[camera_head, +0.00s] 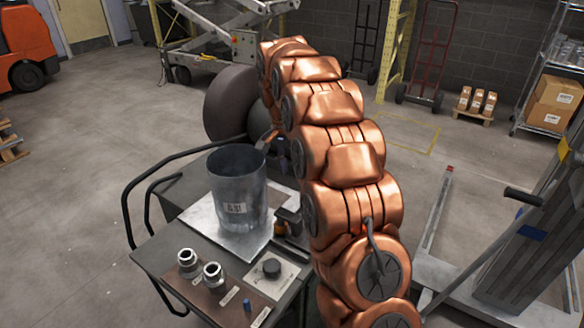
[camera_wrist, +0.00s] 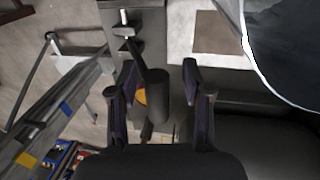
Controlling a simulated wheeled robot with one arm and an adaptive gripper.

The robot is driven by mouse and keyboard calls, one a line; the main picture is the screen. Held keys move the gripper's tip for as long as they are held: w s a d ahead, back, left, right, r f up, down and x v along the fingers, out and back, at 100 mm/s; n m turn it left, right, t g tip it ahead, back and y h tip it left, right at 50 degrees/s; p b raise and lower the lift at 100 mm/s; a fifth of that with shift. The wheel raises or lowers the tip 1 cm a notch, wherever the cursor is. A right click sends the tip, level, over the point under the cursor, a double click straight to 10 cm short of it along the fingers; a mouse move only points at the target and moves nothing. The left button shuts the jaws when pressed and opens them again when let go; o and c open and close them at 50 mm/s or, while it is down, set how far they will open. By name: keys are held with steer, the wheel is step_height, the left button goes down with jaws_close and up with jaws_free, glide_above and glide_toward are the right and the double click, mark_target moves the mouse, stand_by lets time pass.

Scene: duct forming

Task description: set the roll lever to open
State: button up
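In the wrist view, a lever with a thick black cylindrical grip (camera_wrist: 157,98) hangs from a dark block (camera_wrist: 135,38) with a bright metal pin. I take it to be the roll lever; no open or shut marking on it is readable. My gripper (camera_wrist: 160,88) is open, with one dark finger on each side of the grip. Gaps show between the grip and both fingers, and I cannot tell how far the grip lies beyond them.
A grey metal duct cylinder (camera_head: 238,190) stands on a sheet on the dark cart; its rim (camera_wrist: 247,50) is close at the wrist view's right. A grey lift (camera_head: 530,250) stands right.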

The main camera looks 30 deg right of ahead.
step_height(320, 180, up, 7)
steer(key=w, duration=0.1)
steer(key=shift+a+r, duration=0.15)
steer(key=shift+a, duration=0.15)
stand_by(0.5)
stand_by(0.5)
